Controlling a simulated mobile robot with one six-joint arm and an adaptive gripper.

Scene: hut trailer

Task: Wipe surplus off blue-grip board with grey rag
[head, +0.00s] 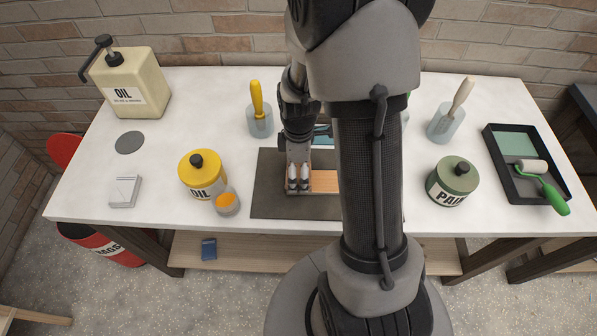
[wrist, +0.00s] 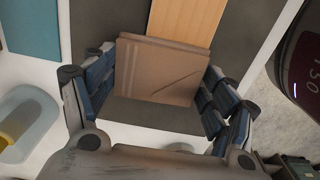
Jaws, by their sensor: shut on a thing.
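A light wooden board (head: 324,181) lies on the dark mat (head: 269,195) in the middle of the table; it also shows in the wrist view (wrist: 187,18). I see no blue grip on it; my arm hides part of the area. My gripper (head: 298,183) points down over the board's left part. In the wrist view its fingers flank a folded brownish-grey rag (wrist: 158,70) with pale stripes and are shut on it. The rag overlaps the board's near end in that view; whether it touches the wood I cannot tell.
Left are a yellow oil tin (head: 202,175), an orange-filled cup (head: 227,203) and a white striped block (head: 124,191). Behind stands a cup with a yellow-handled tool (head: 259,115). Right are a green tin (head: 453,184) and a roller tray (head: 510,145). The table's front edge is close.

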